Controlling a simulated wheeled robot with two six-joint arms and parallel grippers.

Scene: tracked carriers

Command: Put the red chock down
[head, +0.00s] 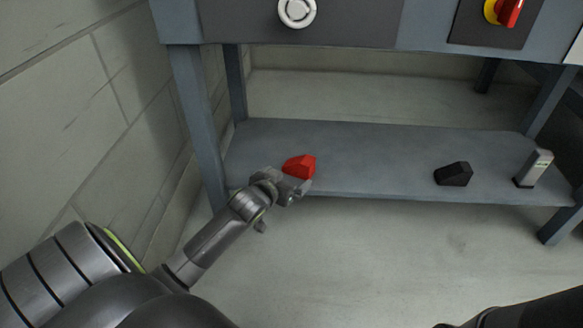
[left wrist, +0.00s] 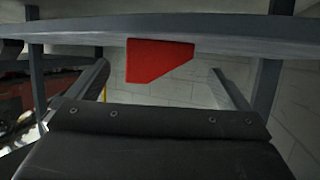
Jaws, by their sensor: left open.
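The red chock (head: 300,165) is on the grey lower shelf (head: 370,165) of the bench, near its left front corner. My left gripper (head: 290,187) is open at the shelf's front edge, just in front of the chock. In the left wrist view the red chock (left wrist: 157,58) shows ahead, between the two spread fingers, with a visible gap to each. It appears against the shelf (left wrist: 230,42) in that view, which looks upside down. The gripper partly hides the chock's lower front in the head view.
A black block (head: 454,174) and a grey upright device with a dark base (head: 535,168) stand on the right of the shelf. A bench leg (head: 198,125) and a block wall (head: 80,110) are close on the left. The shelf's middle is clear.

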